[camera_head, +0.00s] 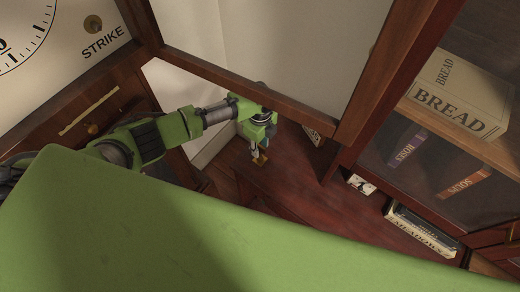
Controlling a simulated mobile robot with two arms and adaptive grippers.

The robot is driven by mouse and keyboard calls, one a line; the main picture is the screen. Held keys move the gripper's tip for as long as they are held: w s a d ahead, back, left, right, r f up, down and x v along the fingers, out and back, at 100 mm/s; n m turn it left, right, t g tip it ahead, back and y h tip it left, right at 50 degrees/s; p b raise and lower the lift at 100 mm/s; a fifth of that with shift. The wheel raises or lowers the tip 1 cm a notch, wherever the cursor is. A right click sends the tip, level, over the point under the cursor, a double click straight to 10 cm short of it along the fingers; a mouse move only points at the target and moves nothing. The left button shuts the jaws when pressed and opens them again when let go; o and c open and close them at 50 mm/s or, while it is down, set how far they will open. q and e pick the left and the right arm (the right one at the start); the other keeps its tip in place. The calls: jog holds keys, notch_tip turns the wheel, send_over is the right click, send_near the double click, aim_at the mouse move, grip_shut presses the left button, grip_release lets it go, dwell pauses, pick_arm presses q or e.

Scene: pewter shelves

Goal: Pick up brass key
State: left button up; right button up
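My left gripper (257,150) reaches over the dark red-brown wooden surface (290,190) near the middle of the view, fingers pointing down. A small brass-coloured piece (262,159) shows right at its fingertips and may be the brass key. It is too small to tell its shape, or whether the fingers are around it or only close to it. How far the fingers are open is also unclear. My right gripper is not in view.
A wooden frame with pale panels (300,50) stands close behind and above my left arm. At right, a cabinet holds a BREAD box (460,95) and books (465,180). A small white card (361,184) and a black-and-white item (422,230) lie on the wood. A clock panel marked STRIKE (103,42) is upper left.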

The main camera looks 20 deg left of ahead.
pick_arm(q)
jog(key=shift+f, duration=0.65)
grip_shut()
jog(key=shift+r, duration=0.1)
